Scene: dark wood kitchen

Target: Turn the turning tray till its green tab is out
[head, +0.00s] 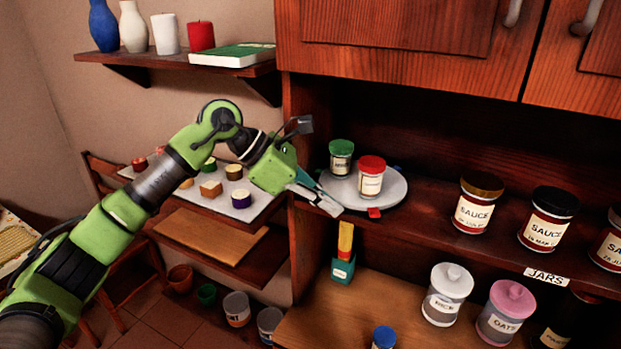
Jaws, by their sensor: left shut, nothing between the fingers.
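The turning tray (392,198) is a round pale grey disc on the shelf, left of the jars. A green-lidded jar (341,158) and a red-lidded jar (370,177) stand on it. A red tab (374,212) sticks out at its front edge, and a bit of blue (398,168) shows at its back edge. I see no green tab; part of the rim is hidden by the jars and gripper. My left gripper (329,207) is shut and empty at the tray's front left edge; I cannot tell whether it touches. My right gripper is not in view.
Sauce jars (479,203) stand right of the tray, with bare shelf between. Cupboard doors (420,45) hang above. Below are a rice canister (447,294) and an oats canister (507,312). A side shelf of small items (220,192) lies behind my left arm.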

